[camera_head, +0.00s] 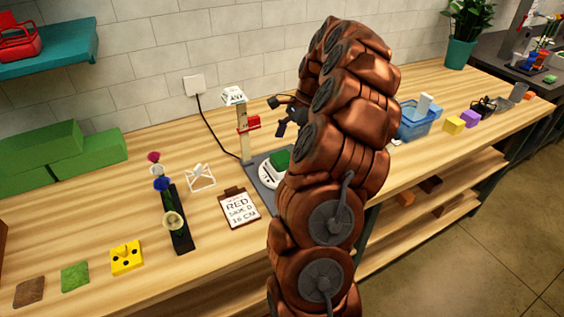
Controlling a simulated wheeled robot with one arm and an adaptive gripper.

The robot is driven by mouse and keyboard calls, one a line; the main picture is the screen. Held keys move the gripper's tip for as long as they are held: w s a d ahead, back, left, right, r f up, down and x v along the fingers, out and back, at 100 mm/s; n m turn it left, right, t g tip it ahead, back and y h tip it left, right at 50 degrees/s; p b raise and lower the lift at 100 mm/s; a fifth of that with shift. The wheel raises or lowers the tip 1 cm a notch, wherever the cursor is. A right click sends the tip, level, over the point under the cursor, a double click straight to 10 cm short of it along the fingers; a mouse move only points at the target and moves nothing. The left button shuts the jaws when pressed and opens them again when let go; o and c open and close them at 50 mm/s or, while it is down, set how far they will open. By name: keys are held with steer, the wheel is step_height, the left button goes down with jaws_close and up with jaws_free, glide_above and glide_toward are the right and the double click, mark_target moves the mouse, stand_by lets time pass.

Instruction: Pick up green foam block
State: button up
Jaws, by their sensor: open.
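A small dark green block (281,160) sits on a white, round-fronted device (270,174) on a grey base, left of my arm. Larger green blocks (55,150) are stacked against the wall at the far left. I cannot tell from the picture alone which of these is the green foam block. My gripper (279,116) is black, open, and points left, above and behind the small green block and apart from it. My copper arm hides part of the gripper and the bench behind it.
A post (243,140) with a red clamp stands just left of my gripper. A clipboard (240,207), black flower holder (179,215) and white wire stand (200,177) are on the bench. A blue basket (418,120) is to the right.

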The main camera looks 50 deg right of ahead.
mark_target(282, 157)
steer(key=shift+p+x, duration=0.7)
steer(key=shift+x, duration=0.5)
steer(key=shift+a+f, duration=0.25)
steer(key=shift+f, duration=0.4)
steer(key=shift+c, duration=0.2)
steer(key=c, duration=1.3)
steer(key=shift+r, duration=0.15)
